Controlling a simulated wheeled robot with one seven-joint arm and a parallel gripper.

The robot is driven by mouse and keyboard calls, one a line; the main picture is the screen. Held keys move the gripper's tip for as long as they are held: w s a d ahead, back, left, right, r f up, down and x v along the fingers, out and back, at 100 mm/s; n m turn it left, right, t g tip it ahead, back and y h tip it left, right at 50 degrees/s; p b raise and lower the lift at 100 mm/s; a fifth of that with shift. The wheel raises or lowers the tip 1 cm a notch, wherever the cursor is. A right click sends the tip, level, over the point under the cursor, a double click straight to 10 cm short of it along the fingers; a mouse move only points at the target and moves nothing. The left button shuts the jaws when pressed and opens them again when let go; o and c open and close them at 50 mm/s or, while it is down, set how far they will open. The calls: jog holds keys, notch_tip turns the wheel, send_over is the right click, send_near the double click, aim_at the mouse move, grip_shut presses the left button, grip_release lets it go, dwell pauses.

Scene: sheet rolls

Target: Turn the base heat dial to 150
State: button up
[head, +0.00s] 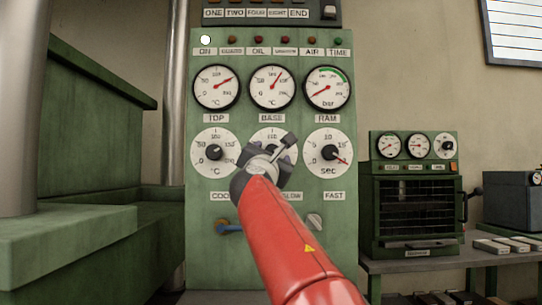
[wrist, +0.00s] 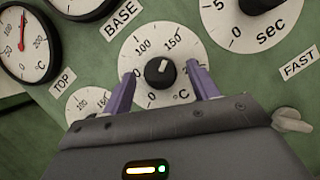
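The base heat dial is a round white scale marked up to 200 under the BASE label, with a black knob (wrist: 160,72) at its centre. In the wrist view the knob's white pointer mark is directed up and slightly right, toward the 150 figure. My gripper (wrist: 163,75) is open, its two purple fingers on either side of the knob with gaps showing. In the head view my gripper (head: 270,152) covers most of the base dial (head: 266,134), hiding its knob.
The top dial (head: 213,153) and the seconds dial (head: 326,153) flank the base dial on the green panel (head: 345,250). Three gauges are above. A blue lever (head: 229,228) and a grey knob (head: 315,221) are below. A side table (head: 440,263) with a small oven is at right.

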jog(key=b+v, duration=0.4)
jog(key=v, duration=0.4)
jog(key=shift+b, duration=0.3)
jog(key=shift+w, duration=0.1)
